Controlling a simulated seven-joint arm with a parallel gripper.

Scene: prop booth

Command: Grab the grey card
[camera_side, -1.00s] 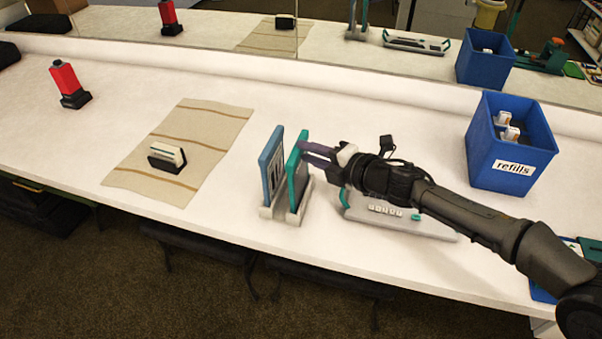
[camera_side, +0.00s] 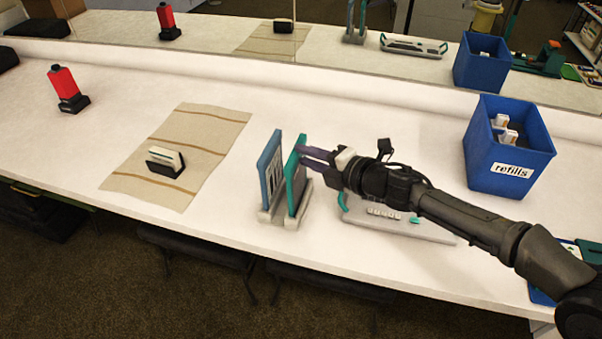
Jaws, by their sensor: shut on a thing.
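Two upright panels stand side by side in a pale rack (camera_side: 290,219) near the table's front edge. The left one is a blue-framed panel (camera_side: 271,172). The right one is a teal-edged panel (camera_side: 294,178) with a dark greenish-grey face. My gripper (camera_side: 303,153) reaches in from the right, its purplish fingers shut on the upper right edge of the teal-edged panel. Fine contact at the fingertips is too small to see. No plainly grey card stands out. A small dark holder (camera_side: 164,168) with pale cards sits on the striped mat.
The striped beige mat (camera_side: 205,130) lies left of the rack. A red and black device (camera_side: 67,88) stands at far left. A blue "refills" bin (camera_side: 508,150) stands at right. A pale tray with teal handles (camera_side: 395,222) lies under my arm. A mirror runs along the back.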

